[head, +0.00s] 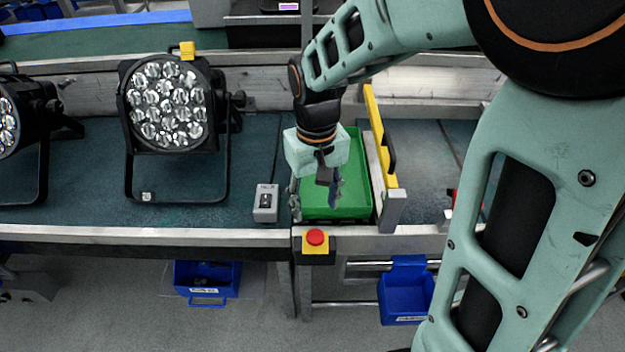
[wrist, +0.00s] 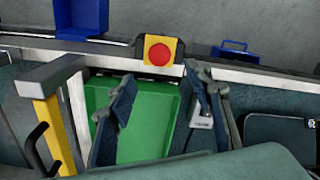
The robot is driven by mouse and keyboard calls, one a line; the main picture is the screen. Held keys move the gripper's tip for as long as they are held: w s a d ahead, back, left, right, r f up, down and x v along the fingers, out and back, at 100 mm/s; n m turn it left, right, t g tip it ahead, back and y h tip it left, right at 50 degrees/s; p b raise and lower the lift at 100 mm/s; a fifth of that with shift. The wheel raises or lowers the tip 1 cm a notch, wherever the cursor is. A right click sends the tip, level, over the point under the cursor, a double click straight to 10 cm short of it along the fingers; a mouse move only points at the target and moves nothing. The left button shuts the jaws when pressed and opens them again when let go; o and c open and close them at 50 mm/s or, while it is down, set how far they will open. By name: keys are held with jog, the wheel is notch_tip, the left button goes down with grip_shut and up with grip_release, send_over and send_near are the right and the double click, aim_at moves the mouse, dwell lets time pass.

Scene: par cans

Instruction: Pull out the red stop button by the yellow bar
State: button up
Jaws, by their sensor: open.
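The red stop button (head: 316,237) sits on a yellow box on the front rail of the conveyor, close to the near end of the yellow bar (head: 380,135). In the wrist view the red button (wrist: 160,53) shows above the green tray, and the yellow bar (wrist: 55,135) is at the left. A second red patch at the right is mostly hidden by my arm. My gripper (head: 316,199) is open and empty over the green tray, behind the button and left of the bar. In the wrist view my gripper (wrist: 162,88) points toward the button, its fingers apart.
The green tray (head: 357,208) lies on the belt beneath my gripper. A grey switch box (head: 265,203) stands left of it. Par cans (head: 170,105) stand further left. Blue bins (head: 207,283) hang below the rail. A black handle (head: 388,152) is fixed to the bar.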

aim_at(315, 234)
notch_tip(315, 234, down, 10)
jog(key=shift+f+b, duration=0.1)
jog(key=shift+b, duration=0.7)
jog(key=shift+c, duration=0.4)
grip_shut()
